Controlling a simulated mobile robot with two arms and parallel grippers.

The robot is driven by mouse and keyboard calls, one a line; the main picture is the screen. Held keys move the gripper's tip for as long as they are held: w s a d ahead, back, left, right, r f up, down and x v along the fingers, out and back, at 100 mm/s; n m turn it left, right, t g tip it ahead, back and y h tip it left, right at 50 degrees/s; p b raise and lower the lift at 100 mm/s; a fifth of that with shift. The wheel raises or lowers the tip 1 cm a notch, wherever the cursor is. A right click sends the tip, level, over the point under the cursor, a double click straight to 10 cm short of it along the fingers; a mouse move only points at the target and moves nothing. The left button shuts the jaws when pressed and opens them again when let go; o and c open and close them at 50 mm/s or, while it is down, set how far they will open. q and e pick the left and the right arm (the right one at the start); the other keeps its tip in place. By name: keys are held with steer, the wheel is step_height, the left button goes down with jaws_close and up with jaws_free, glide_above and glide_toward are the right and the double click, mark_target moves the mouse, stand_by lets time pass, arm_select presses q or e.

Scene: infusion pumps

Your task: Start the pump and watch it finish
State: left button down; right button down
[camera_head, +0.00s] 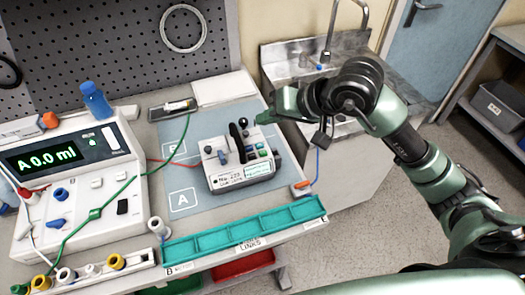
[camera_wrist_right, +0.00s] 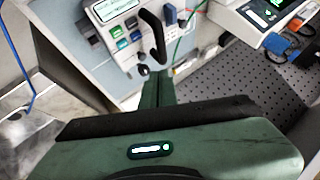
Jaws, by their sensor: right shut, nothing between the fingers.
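The pump (camera_head: 238,172) is a small pale box with a black handle, a blue part, green buttons and a label on its front. It stands upright on the blue-grey mat near the marked square A. It also shows at the top of the right wrist view (camera_wrist_right: 118,36). My right gripper (camera_head: 266,117) is shut and empty, at the pump's back right side. In the wrist view its fingers (camera_wrist_right: 158,88) point at the pump's edge near the handle; I cannot tell whether they touch. My left gripper is not in view.
A teal tray (camera_head: 245,232) lines the bench's front edge. A sink (camera_head: 310,65) stands behind my right arm. Bare mat lies left of the pump.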

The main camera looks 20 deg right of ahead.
steer(key=b, duration=0.4)
glide_above(266, 155)
step_height(266, 155, down, 8)
steer(key=shift+r, duration=0.1)
steer(key=shift+f+b, duration=0.55)
steer(key=shift+b, duration=0.1)
stand_by(1.4)
steer(key=shift+f+b, duration=0.4)
steer(key=shift+b, duration=0.45)
steer(key=shift+f+b, duration=0.5)
steer(key=shift+b, duration=0.25)
stand_by(0.5)
steer(key=shift+r, duration=0.1)
steer(key=shift+r+p, duration=0.3)
steer(key=shift+r, duration=0.55)
